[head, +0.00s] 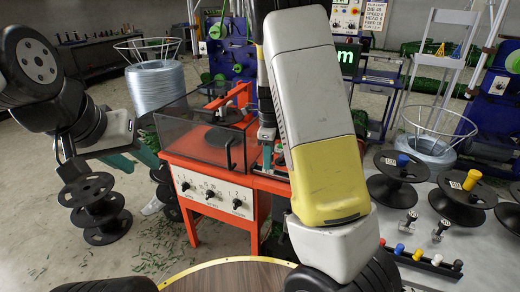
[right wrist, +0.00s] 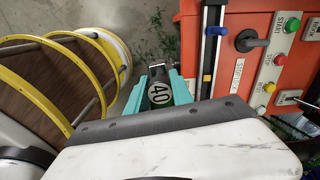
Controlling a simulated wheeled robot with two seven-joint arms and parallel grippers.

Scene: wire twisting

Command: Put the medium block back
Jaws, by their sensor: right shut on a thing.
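My right gripper (right wrist: 160,88) is shut on a dark block (right wrist: 159,96) with a "40" label, which shows between its teal fingers in the right wrist view. I cannot tell from its size alone that it is the medium one. In the head view my right forearm hides most of this gripper and I cannot make out the block. My left gripper (head: 138,160) has its teal fingers spread, open and empty, left of the orange machine (head: 215,200). The machine's front has dials, and a clear guarded box sits on top.
A rack (head: 420,263) with several coloured pegs lies on the grey surface at right, near dark spools (head: 398,178). A black spool stack (head: 96,208) stands below my left gripper. A yellow-rimmed wooden reel (right wrist: 40,85) stands left of the held block, with floor between it and the machine.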

